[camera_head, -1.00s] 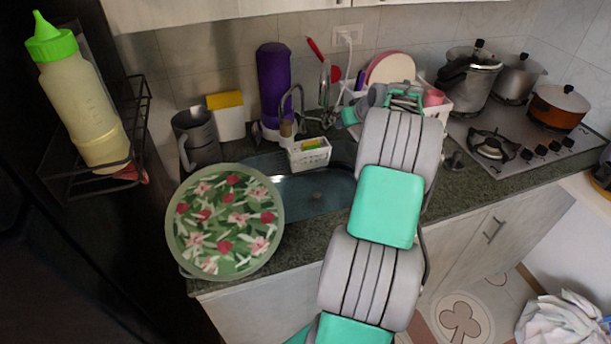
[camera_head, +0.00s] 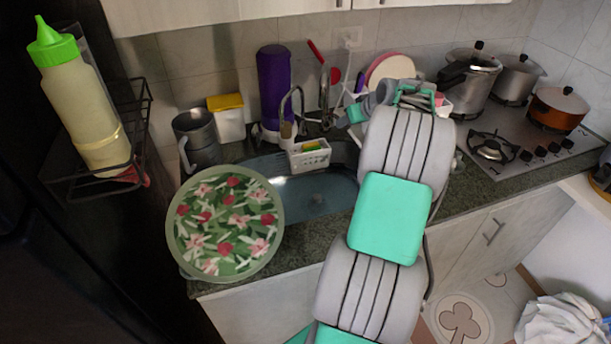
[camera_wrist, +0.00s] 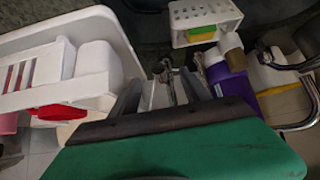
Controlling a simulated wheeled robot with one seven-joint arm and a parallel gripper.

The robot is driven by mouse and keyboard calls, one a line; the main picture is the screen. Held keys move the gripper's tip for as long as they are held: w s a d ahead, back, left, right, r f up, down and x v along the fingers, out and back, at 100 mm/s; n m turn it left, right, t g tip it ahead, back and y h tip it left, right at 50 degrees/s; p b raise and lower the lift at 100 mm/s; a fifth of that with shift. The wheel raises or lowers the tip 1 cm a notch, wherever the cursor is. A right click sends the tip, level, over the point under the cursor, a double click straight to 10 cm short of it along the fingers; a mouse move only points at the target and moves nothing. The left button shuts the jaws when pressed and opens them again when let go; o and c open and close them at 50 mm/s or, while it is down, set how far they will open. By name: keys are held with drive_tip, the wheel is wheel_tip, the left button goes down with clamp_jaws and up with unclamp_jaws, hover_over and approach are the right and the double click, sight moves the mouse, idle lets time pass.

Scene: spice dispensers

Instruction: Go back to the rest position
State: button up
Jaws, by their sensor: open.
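My arm reaches up over the counter toward the back wall. My gripper (camera_head: 356,113) is at its far end, partly hidden behind the arm links, above the area between the sink and the dish rack. In the wrist view, my gripper (camera_wrist: 165,82) shows two dark fingers spread apart with no object clearly held between them. A purple bottle (camera_wrist: 232,88) appears just right of the fingers. It stands behind the sink in the head view (camera_head: 275,85). A squeeze bottle with a green cap (camera_head: 80,105) stands in a black wire rack at the left, far from my gripper.
A white dish rack (camera_wrist: 45,38) lies close left of the fingers. A faucet (camera_head: 290,100), sponge basket (camera_head: 310,154) and yellow-lidded container (camera_head: 227,120) surround the sink (camera_head: 315,195). Pots (camera_head: 558,108) are on the stove at right. A round floral-patterned item (camera_head: 226,225) is at the counter's left front.

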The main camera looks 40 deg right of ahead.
drive_tip(key=shift+v, duration=1.2)
